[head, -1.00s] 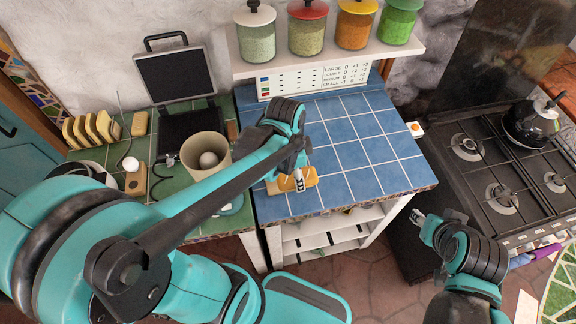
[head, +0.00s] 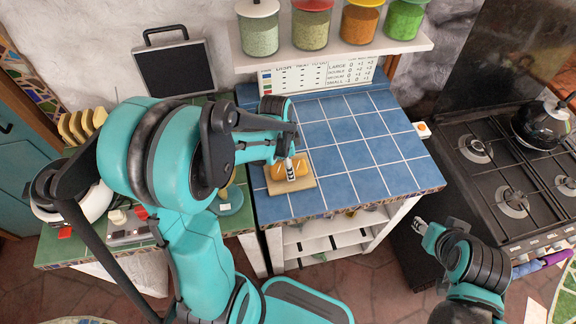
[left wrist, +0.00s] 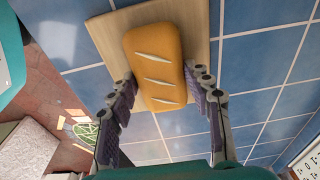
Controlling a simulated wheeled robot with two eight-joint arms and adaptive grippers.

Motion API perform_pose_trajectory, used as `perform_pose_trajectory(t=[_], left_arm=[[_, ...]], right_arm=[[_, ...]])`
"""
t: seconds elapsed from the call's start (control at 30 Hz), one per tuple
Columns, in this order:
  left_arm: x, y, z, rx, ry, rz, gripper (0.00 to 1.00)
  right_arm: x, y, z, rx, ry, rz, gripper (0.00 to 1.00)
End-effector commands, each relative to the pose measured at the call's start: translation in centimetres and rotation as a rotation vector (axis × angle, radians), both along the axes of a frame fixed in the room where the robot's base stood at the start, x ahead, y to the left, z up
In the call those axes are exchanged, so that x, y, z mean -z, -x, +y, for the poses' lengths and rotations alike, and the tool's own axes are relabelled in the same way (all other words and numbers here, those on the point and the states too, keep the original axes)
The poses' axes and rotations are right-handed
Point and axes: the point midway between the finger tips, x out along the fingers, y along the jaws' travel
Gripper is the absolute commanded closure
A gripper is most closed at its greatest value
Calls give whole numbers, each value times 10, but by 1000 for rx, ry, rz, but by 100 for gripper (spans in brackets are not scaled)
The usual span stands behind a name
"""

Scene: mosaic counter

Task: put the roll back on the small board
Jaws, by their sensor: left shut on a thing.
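The orange-brown roll (head: 280,173) with pale slashes is over the small wooden board (head: 306,185) at the front left of the blue-tiled counter. In the left wrist view the roll (left wrist: 155,50) covers the middle of the board (left wrist: 108,36), and its near end reaches past the board's edge. Whether it rests on the board or hangs just above it I cannot tell. My left gripper (head: 290,172) is shut on the roll, with one finger at each side of it in the left wrist view (left wrist: 165,92). My right gripper (head: 420,223) is off the counter's right side; its jaws are too small to read.
The blue counter (head: 370,150) is clear right of the board. A shelf (head: 340,54) with several jars hangs behind. A stove (head: 495,150) with a kettle (head: 540,125) stands right. The green counter (head: 235,222) on the left is largely hidden by my left arm.

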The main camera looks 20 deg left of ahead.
Motion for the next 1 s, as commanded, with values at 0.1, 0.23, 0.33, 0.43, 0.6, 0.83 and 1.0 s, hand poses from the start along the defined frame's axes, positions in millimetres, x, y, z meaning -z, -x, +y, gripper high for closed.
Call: perform_pose_trajectory(t=[0.1,0.23,0.33,0.43,0.6,0.83,1.0], left_arm=[[0,0,0,0,0,0,60],[4,0,0,0,0,0,48],[3,0,0,0,0,0,30],[3,0,0,0,0,0,30],[2,0,0,0,0,0,30],[-25,2,2,-1,0,0,30],[-64,5,6,0,0,0,30]], right_arm=[[0,0,0,0,0,0,60],[4,0,0,0,0,0,60],[3,0,0,0,0,0,60],[3,0,0,0,0,0,60],[2,0,0,0,0,0,60],[-10,0,0,0,0,0,60],[-24,0,0,0,0,0,60]])
